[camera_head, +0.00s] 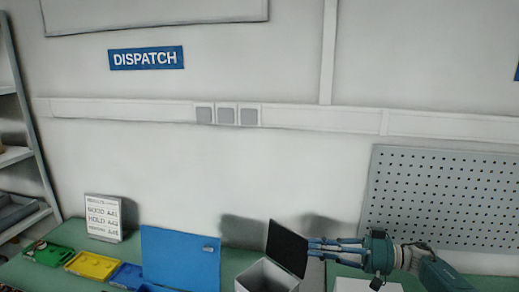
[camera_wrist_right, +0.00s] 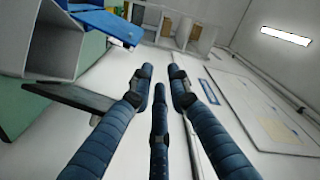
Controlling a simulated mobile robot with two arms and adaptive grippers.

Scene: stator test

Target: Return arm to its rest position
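My right gripper (camera_head: 312,248) comes in from the right in the head view, its blue fingers pointing left. In the right wrist view its three fingers (camera_wrist_right: 161,78) are spread apart with nothing between them. A dark flat panel (camera_head: 286,247) stands tilted by the fingertips in the head view; whether they touch cannot be told. A dark plate (camera_wrist_right: 75,97) shows left of the fingers in the right wrist view, partly behind one finger. My left gripper is out of view.
An open grey bin (camera_head: 266,278) stands below the panel. A blue board (camera_head: 180,257), a yellow tray (camera_head: 92,265), a green tray (camera_head: 48,254) and a white sign (camera_head: 103,218) stand to the left. A pegboard (camera_head: 445,198) is behind my right arm.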

